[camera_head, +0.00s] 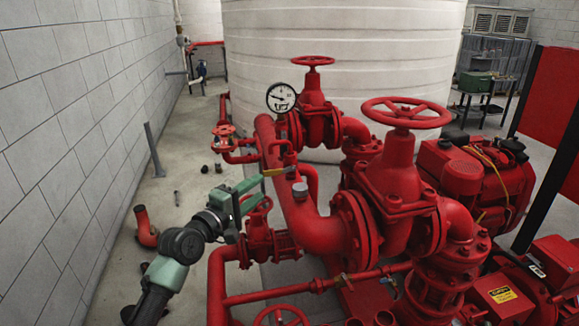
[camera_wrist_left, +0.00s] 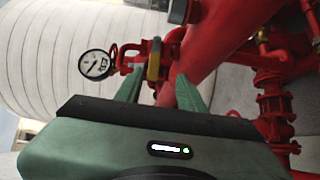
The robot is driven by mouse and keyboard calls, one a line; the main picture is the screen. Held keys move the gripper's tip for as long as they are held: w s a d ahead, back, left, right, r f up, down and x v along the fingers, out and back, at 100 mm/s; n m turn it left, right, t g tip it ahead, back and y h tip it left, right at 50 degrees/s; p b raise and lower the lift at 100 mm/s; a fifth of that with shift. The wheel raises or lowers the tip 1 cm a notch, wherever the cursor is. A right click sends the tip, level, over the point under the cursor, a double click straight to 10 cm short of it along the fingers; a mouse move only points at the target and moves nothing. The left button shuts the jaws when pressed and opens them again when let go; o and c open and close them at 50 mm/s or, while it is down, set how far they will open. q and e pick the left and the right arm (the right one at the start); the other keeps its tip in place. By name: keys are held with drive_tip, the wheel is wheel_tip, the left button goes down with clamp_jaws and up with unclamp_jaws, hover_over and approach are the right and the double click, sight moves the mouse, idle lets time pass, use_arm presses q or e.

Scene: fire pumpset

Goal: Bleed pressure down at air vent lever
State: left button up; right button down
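The air vent lever (camera_head: 276,171) is a small yellow handle on red vent piping above the large red pipe. It also shows in the left wrist view as a yellow lever (camera_wrist_left: 154,60), seen nearly end-on. My left gripper (camera_head: 258,192) is just to the left of the lever and below it, pointing towards the pipe. In the left wrist view its two green fingers (camera_wrist_left: 160,90) are spread apart, with nothing between the tips. The lever appears just beyond the fingertips, between their lines; I cannot tell whether they touch it. My right gripper is not in view.
A white pressure gauge (camera_head: 281,97) stands behind the vent. Red handwheel valves (camera_head: 407,113) crowd the right and lower middle. A large white tank (camera_head: 340,40) fills the back.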

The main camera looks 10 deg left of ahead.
sight(272, 174)
use_arm(q)
drive_tip(key=shift+w+r+p, duration=0.4)
drive_tip(key=shift+w+r, duration=0.4)
drive_tip(key=shift+w, duration=0.25)
drive_tip(key=w+d, duration=0.2)
drive_tip(key=shift+w+d+f, duration=0.15)
drive_tip(key=shift+w+f, duration=0.15)
drive_tip(key=shift+f, duration=0.05)
drive_tip(key=shift+w, duration=0.5)
drive_tip(key=shift+a, duration=0.2)
drive_tip(key=shift+c, duration=0.3)
drive_tip(key=c, duration=0.5)
drive_tip(key=shift+d, duration=0.15)
clamp_jaws()
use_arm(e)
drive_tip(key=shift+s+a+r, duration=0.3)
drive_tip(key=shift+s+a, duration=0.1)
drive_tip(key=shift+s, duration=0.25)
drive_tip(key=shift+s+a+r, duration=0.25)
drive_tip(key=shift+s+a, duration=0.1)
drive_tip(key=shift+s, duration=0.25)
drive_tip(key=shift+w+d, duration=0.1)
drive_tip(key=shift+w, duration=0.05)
